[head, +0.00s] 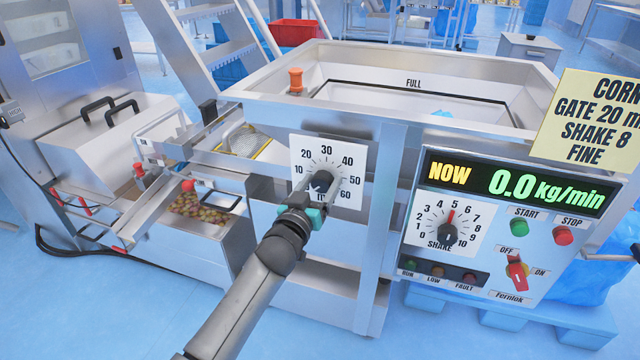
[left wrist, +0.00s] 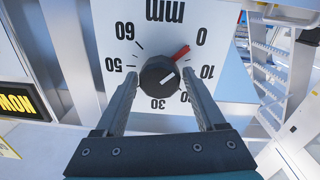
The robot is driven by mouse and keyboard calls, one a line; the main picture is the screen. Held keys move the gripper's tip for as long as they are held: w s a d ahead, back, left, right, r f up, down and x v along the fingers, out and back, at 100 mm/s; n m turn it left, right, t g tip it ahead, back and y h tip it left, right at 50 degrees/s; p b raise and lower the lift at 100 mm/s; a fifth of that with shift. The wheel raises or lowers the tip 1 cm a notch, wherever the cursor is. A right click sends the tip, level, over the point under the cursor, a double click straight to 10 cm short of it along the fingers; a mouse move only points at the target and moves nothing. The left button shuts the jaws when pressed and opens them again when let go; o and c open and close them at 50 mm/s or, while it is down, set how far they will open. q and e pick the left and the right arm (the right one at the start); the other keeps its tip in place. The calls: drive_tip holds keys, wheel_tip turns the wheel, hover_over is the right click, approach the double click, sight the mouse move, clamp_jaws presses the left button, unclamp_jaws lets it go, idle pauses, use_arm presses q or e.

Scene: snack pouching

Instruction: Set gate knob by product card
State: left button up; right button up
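The gate dial plate (head: 301,152) is white, marked 10 to 60 in the head view. In the left wrist view it appears upside down, marked in mm. Its black knob (left wrist: 158,75) has a red pointer aimed between 0 and 10. My left gripper (head: 320,184) is in front of the dial and mostly hides the knob in the head view. In the left wrist view the two fingers (left wrist: 160,77) stand open on either side of the knob, with slim gaps. The yellow product card (head: 590,122), cut off at right, reads CORN, GATE 20, SHAKE 8, FINE. My right gripper is not seen.
The control panel (head: 413,262) at right has a 0.0 kg/min display (head: 546,192), a shake knob (head: 447,234) pointing near 5, start and stop buttons, and a red switch (head: 517,274). The hopper (head: 410,85) is above. A metal frame post (head: 378,220) stands right of the dial.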

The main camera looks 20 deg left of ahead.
use_arm(q)
drive_tip(key=c, duration=1)
drive_tip(key=shift+c, duration=0.2)
